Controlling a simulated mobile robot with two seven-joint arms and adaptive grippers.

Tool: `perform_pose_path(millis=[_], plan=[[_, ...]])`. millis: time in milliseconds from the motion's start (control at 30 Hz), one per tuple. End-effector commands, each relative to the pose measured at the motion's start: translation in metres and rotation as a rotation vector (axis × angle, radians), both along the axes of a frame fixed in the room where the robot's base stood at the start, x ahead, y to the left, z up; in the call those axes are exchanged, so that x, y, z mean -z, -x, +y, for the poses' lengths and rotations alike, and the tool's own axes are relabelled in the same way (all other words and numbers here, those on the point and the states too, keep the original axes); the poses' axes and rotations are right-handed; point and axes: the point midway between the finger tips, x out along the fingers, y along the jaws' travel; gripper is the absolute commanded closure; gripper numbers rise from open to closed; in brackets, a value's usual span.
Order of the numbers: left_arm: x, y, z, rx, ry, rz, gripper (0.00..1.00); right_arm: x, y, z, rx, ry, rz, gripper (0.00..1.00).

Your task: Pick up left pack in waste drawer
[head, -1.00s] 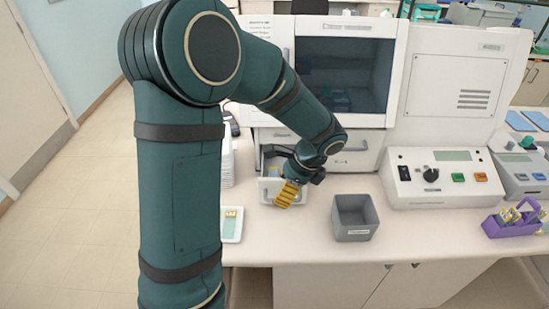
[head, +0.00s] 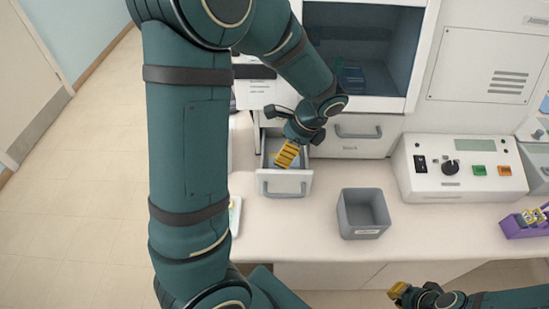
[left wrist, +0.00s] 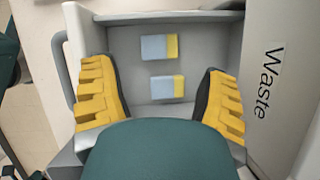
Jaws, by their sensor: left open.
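The waste drawer (head: 284,182) is pulled out of the white machine. Inside it, in the left wrist view, lie two flat pale-blue packs with yellow ends, an upper one (left wrist: 155,47) and a lower one (left wrist: 164,89), a gap between them. The drawer handle shows at that view's left edge, so the upper pack is the left one as the head sees it. My left gripper (head: 287,155) is open and empty above the drawer, its yellow fingers (left wrist: 160,98) spread to either side. My right gripper (head: 400,291) is at the bottom right, far from the drawer; its jaw opening is unclear.
The drawer walls stand close around my left fingers, and a panel labelled Waste (left wrist: 265,80) is at the right in the left wrist view. A grey bin (head: 363,222) stands right of the drawer. A control box (head: 459,168) and a purple rack (head: 522,222) are further right.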

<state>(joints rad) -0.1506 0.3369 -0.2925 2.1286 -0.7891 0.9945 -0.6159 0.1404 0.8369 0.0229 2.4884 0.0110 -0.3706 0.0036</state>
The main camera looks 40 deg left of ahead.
Motion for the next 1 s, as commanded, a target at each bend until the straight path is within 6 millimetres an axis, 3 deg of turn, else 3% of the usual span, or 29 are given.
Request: perform_pose_path(millis=[333, 667, 833, 1000], plan=[[0.043, 0.009, 0.020, -0.002, -0.001, 0.009, 0.32, 0.007, 0.000, 0.001, 0.000, 0.001, 0.000, 1.00], [0.048, 0.010, 0.022, -0.001, -0.001, 0.005, 0.32, 0.007, -0.001, 0.000, 0.000, 0.001, -0.001, 1.00], [0.048, 0.010, 0.022, -0.001, -0.001, 0.005, 0.84, 0.007, 0.000, 0.000, 0.000, 0.001, -0.001, 1.00], [0.048, 0.010, 0.022, -0.001, -0.001, 0.005, 0.85, 0.007, 0.000, 0.000, 0.000, 0.001, -0.001, 1.00]])
